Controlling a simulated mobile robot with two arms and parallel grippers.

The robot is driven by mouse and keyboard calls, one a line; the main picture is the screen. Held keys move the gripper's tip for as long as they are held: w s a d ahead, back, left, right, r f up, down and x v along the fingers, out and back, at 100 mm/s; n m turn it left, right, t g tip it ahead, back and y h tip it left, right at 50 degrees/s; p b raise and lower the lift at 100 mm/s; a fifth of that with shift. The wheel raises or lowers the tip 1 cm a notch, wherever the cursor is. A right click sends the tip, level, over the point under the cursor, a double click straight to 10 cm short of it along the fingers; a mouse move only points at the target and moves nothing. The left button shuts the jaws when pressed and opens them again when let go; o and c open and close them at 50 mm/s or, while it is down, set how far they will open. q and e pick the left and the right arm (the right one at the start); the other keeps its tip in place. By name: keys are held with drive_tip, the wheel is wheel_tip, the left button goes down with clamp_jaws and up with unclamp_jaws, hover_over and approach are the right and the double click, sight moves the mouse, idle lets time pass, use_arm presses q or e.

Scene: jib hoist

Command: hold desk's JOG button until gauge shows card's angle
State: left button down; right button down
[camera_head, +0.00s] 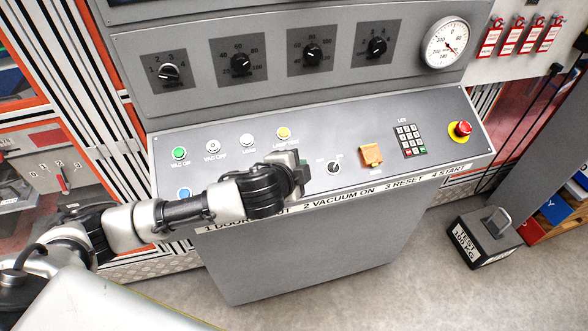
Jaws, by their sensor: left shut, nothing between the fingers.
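The grey desk (300,245) has a sloped top with buttons, knobs and a keypad. My left gripper (301,168) is over the middle of this top, shut and empty. It hides part of the panel beneath it, and I cannot tell whether it touches anything. I cannot read which button is JOG; a blue button (183,193) sits at the lower left, partly beside my arm. The round white gauge (446,43) is on the upright panel at the upper right; its reading is too small to tell. I cannot make out a card with an angle. My right gripper is not in view.
Green (179,153), white and yellow (284,133) buttons line the top. An orange cover (372,156), keypad (409,140) and red emergency stop (461,129) lie to the right. Red tags (491,38) hang on the wall. A test weight (484,240) stands on the floor.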

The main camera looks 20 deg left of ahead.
use_arm(q)
drive_tip(key=shift+f, duration=0.15)
idle(0.7)
drive_tip(key=shift+w+f, duration=0.15)
drive_tip(key=shift+f, duration=0.1)
drive_tip(key=shift+w+a+f, duration=0.1)
drive_tip(key=shift+a+f, duration=0.1)
drive_tip(key=shift+f, duration=0.3)
idle(6.4)
